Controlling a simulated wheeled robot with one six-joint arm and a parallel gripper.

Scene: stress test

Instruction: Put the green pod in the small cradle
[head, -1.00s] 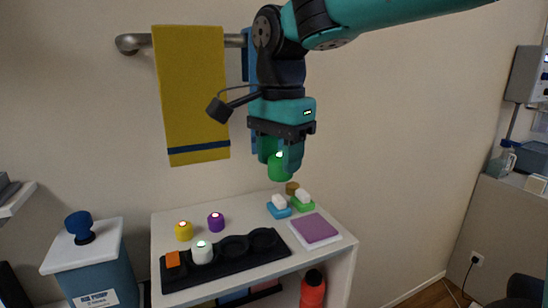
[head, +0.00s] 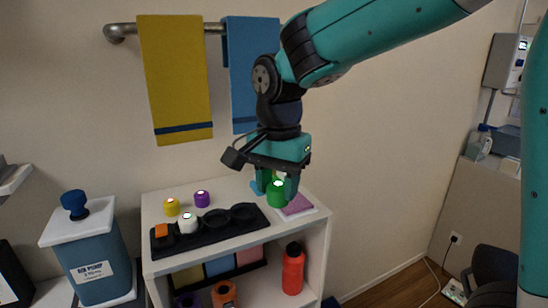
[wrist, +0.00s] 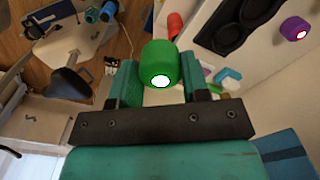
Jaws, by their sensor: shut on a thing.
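The green pod (head: 277,194) is held between the fingers of my gripper (head: 276,184), above the right side of the white table top. In the wrist view the pod (wrist: 158,58) sits between the two fingertips of my gripper (wrist: 160,82), with its bright white spot showing. A black holder (head: 222,233) lies on the table, left of the gripper. I cannot tell which place is the small cradle. The holder also shows in the wrist view (wrist: 222,38).
A yellow pod (head: 171,207) and a purple pod (head: 202,198) stand behind the holder. A purple pad (head: 298,204) lies right of my gripper. The lower shelf has a red bottle (head: 293,270) and an orange object (head: 223,294). Towels hang behind; a blue bin (head: 95,265) stands left.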

